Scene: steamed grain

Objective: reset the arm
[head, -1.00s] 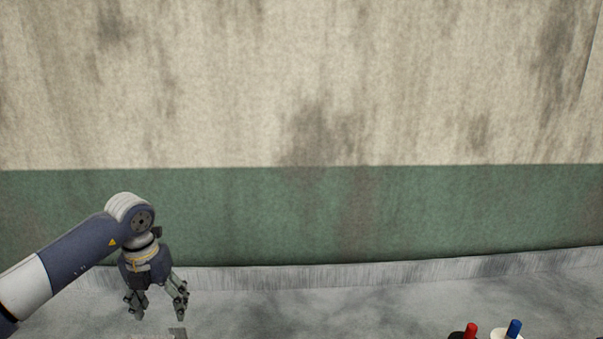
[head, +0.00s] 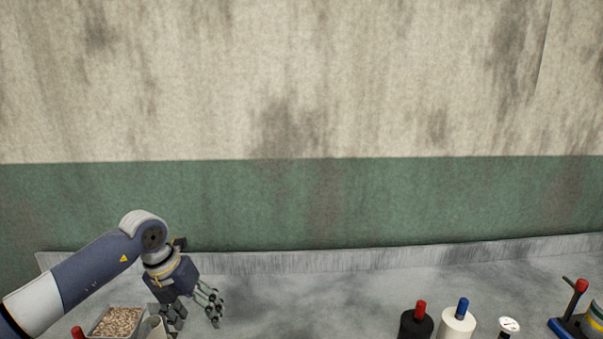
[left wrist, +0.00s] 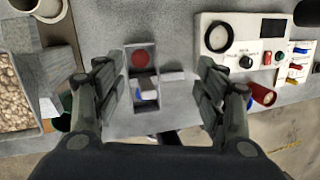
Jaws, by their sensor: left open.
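My left gripper (head: 196,312) is open and points down over the grey bench at the lower left of the head view. In the left wrist view its two fingers (left wrist: 158,92) stand wide apart with nothing between the tips. Below the gap is a small grey open box (left wrist: 140,57) holding a red round piece and a blue-and-white piece. My right gripper is in neither view.
A black bottle (head: 416,325) and a white bottle (head: 457,322) stand lower right. A white control box (left wrist: 240,45) lies beside the right finger. The bench middle looks clear.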

